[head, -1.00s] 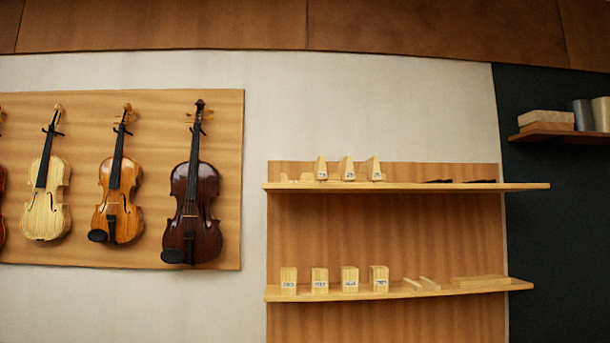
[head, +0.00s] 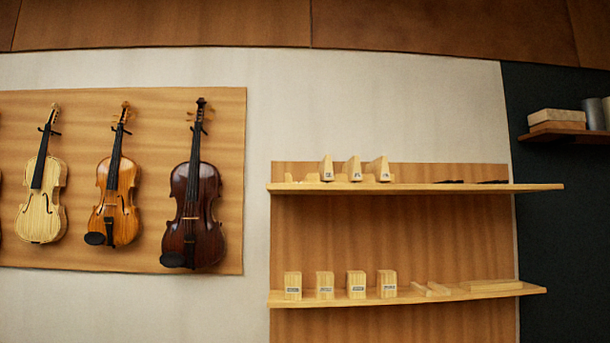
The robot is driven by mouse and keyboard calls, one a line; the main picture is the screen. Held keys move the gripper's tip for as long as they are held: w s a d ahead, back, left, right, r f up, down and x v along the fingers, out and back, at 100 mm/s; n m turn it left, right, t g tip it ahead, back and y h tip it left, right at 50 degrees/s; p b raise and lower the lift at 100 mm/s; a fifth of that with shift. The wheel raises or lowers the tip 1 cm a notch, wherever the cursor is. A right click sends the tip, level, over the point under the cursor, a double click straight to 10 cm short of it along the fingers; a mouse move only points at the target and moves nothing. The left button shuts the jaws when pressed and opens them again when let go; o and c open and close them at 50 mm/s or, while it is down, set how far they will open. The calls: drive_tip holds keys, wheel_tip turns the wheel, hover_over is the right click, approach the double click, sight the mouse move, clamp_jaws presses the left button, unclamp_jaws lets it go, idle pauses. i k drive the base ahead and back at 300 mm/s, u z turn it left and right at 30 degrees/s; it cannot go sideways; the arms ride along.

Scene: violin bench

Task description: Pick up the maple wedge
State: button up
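Three pale wooden wedge-shaped pieces stand on the upper shelf (head: 430,188): a left one (head: 327,168), a middle one (head: 353,169) and a right one (head: 380,169). Each has a small label on its front, too small to read. I cannot tell which, if any, is the maple wedge. Low pale pieces lie beside them at the shelf's left end. My gripper is not in view.
The lower shelf (head: 520,290) holds several labelled pale blocks (head: 325,286), thin strips (head: 431,289) and a flat board (head: 491,286). Violins (head: 191,205) hang on a panel at left. Another shelf (head: 560,136) with stacked blocks is at right.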

sight(325, 169)
drive_tip(key=i, duration=0.9)
